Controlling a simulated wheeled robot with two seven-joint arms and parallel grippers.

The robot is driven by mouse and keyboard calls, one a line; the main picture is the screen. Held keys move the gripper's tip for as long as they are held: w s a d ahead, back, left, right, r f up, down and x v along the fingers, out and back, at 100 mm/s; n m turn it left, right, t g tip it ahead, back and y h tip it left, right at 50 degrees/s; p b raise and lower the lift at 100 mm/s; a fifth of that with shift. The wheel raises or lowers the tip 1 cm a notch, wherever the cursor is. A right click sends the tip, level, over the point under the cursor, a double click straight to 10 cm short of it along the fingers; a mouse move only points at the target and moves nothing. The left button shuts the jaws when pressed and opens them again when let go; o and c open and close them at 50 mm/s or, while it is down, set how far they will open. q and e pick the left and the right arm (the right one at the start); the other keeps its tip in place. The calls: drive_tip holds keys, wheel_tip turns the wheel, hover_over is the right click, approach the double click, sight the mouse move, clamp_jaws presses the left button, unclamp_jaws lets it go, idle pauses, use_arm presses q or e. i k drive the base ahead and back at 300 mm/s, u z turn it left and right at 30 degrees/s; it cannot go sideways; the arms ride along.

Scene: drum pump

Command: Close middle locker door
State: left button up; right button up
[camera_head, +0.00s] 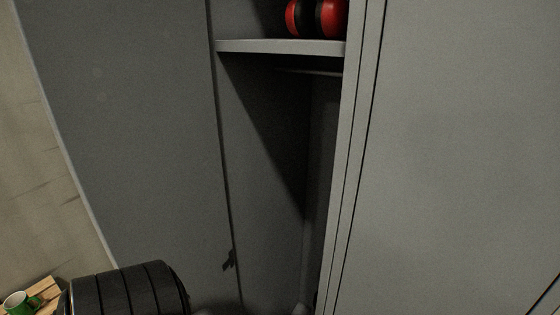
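The open locker door (135,130) is a large grey panel on the left, standing swung out from the locker. Its right edge meets the locker opening, and a small dark latch-like piece (229,260) shows low near that edge. The open locker compartment (275,150) is dark inside, with a shelf (280,47) near the top. A red and black rounded object (316,18) sits on the shelf, cut off by the top of the picture. Neither of my grippers is in view.
A shut grey locker door (465,150) fills the right side. A dark ribbed rounded shape (125,290) is at the bottom left; I cannot tell what it is. A green mug (20,303) stands on a wooden surface (47,290) in the corner, before a beige wall (40,200).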

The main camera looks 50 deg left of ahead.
sight(125, 89)
drive_tip(key=k, duration=0.5)
drive_tip(key=z, duration=1.8)
drive_tip(key=k, duration=1.8)
drive_tip(key=u, duration=2)
drive_tip(key=i, duration=0.5)
drive_tip(key=z, duration=0.1)
